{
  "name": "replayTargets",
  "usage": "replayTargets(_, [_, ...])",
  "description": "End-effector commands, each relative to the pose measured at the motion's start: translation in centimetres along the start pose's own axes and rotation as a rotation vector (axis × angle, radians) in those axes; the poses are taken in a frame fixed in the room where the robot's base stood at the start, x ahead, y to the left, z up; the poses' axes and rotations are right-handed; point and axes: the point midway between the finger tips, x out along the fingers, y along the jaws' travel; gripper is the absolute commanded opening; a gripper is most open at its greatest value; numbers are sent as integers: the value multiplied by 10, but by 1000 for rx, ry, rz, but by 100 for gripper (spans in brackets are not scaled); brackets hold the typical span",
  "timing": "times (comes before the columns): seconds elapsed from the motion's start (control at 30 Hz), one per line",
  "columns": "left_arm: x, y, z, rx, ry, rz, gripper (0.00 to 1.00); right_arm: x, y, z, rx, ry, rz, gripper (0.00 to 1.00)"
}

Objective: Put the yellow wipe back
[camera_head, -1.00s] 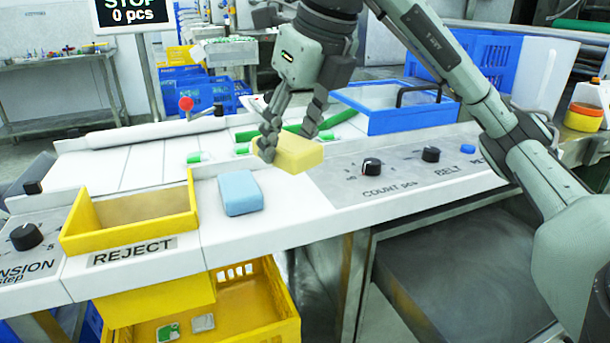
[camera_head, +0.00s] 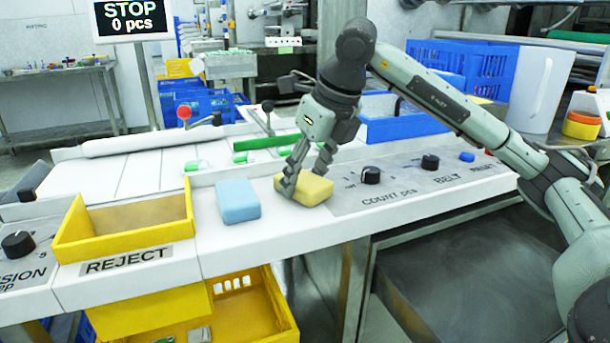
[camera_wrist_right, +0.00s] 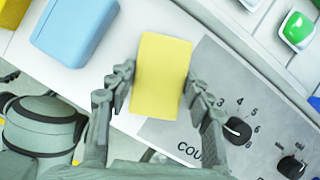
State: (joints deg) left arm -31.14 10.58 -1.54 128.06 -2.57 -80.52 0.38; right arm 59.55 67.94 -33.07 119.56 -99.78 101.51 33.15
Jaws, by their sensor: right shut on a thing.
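The yellow wipe (camera_head: 304,189) is a soft-edged block at the front ledge of the machine, right of the blue wipe (camera_head: 238,201). My right gripper (camera_head: 306,180) comes down over it with its fingers on either side, shut on it. In the right wrist view the yellow wipe (camera_wrist_right: 160,76) lies between the two fingers of the right gripper (camera_wrist_right: 158,92), with the blue wipe (camera_wrist_right: 75,30) to its left. The yellow wipe appears to be at the ledge surface; the exact contact is hidden. My left gripper is not in view.
A yellow reject tray (camera_head: 68,240) stands left of the blue wipe. A control panel with a count knob (camera_head: 371,175) and a belt knob (camera_head: 430,162) lies just right of the yellow wipe. A yellow crate (camera_head: 283,300) is below the ledge. Bare white ledge lies in front.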

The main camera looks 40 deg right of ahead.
Motion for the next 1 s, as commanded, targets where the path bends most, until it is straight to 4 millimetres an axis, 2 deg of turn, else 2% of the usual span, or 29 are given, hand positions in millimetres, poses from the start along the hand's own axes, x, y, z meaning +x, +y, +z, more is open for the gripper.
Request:
replayTargets(0.13, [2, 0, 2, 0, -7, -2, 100, 2, 0, -1, 0, 0, 0, 28])
replayTargets(0.17, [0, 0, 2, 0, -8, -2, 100, 2, 0, -1, 0, 0, 0, 53])
replayTargets(0.3, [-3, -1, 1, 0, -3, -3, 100, 1, 0, 0, 0, 0, 1, 70])
replayTargets(0.7, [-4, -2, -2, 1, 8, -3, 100, -3, 0, 1, 0, -2, 0, 71])
replayTargets(0.87, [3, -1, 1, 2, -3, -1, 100, -29, 0, 2, -1, -5, 0, 71])
replayTargets(1.0, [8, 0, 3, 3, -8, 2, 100, -62, 0, 2, 0, -6, 1, 71])
